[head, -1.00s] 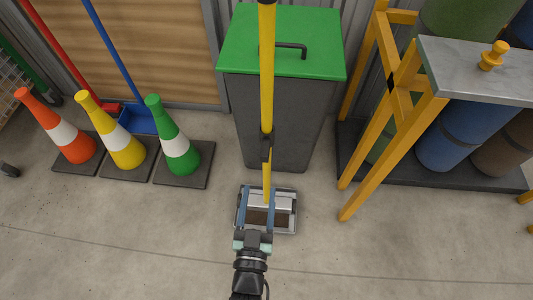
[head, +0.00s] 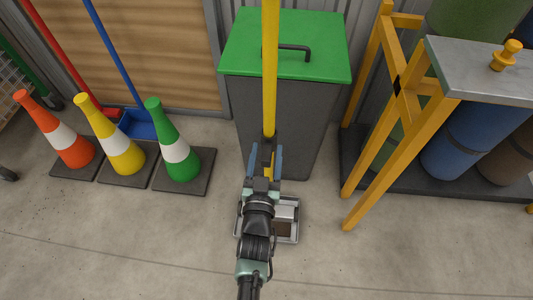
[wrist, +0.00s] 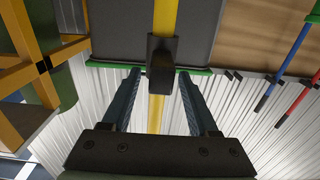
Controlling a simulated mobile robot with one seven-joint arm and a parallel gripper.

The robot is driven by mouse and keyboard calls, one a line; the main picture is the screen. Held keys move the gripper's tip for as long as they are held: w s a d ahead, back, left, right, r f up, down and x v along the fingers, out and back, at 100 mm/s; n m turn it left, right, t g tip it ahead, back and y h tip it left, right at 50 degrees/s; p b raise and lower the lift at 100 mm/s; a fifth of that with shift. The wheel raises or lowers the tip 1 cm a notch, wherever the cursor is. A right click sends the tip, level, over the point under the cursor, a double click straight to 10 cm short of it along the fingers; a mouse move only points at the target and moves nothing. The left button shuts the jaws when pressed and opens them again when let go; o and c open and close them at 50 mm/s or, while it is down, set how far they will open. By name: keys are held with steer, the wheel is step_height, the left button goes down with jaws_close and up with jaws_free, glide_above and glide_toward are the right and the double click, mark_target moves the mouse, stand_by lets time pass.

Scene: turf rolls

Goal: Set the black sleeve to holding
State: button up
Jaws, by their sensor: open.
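The black sleeve (wrist: 161,62) sits around an upright yellow pole (head: 270,70). In the wrist view it lies between the tips of my two blue-grey fingers, with a gap on each side. My gripper (head: 264,152) is open in front of the pole, with one finger to each side of it; it also shows in the wrist view (wrist: 160,76). In the head view my fingers and wrist partly hide the sleeve and the lower pole. I cannot tell how deep the sleeve lies between the fingers.
A grey bin with a green lid (head: 245,40) stands close behind the pole. A metal-rimmed tray (head: 297,222) lies on the floor under my arm. Several cones, including a green one (head: 178,145), stand at left. A yellow frame (head: 405,150) with turf rolls (head: 468,145) stands at right.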

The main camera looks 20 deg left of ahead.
jaws_close()
stand_by(1.4)
